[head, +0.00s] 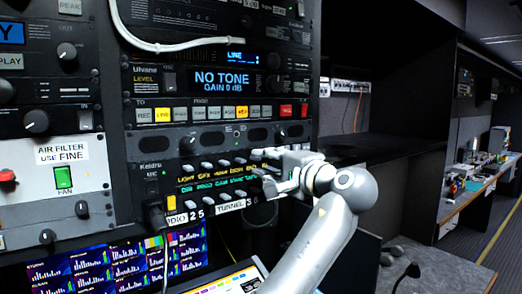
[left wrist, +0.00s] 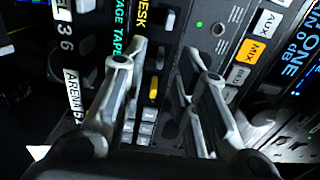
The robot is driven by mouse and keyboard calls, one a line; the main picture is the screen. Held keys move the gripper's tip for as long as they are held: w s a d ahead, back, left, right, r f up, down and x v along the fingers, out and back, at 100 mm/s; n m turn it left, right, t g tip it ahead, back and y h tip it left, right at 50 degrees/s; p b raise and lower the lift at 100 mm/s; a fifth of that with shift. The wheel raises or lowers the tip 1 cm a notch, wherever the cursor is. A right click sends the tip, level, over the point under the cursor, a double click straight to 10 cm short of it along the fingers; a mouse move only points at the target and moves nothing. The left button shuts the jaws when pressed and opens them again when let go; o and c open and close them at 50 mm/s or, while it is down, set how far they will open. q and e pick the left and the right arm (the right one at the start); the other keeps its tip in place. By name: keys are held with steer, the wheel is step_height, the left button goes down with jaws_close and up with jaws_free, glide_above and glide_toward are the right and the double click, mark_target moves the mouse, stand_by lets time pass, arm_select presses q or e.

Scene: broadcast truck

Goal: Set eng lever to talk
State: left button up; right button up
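The intercom panel (head: 165,171) carries two rows of small levers, with yellow labels over green labels. My left gripper (head: 266,170) is at the right end of these rows, its fingers apart and empty. In the left wrist view, the open fingers (left wrist: 157,66) straddle a column of levers. A yellow lever (left wrist: 153,88) shows between them, with pale levers (left wrist: 160,55) beside it. Whether the yellow one is the eng lever, and its position, I cannot tell. My right gripper is not in view.
Above is a row of lit buttons (head: 162,114) under a blue NO TONE display (head: 222,81). A white cable (head: 150,42) hangs at the top. Monitors (head: 80,273) stand below. To the right are a dark open bay (head: 375,150) and a far counter (head: 470,190).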

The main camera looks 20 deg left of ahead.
mark_target(253, 157)
arm_select(q)
steer(key=shift+p+x, duration=0.35)
steer(key=shift+x, duration=0.7)
steer(key=shift+w, duration=0.15)
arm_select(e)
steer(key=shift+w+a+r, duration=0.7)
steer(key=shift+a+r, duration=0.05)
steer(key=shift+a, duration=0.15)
arm_select(q)
steer(key=shift+c, duration=0.4)
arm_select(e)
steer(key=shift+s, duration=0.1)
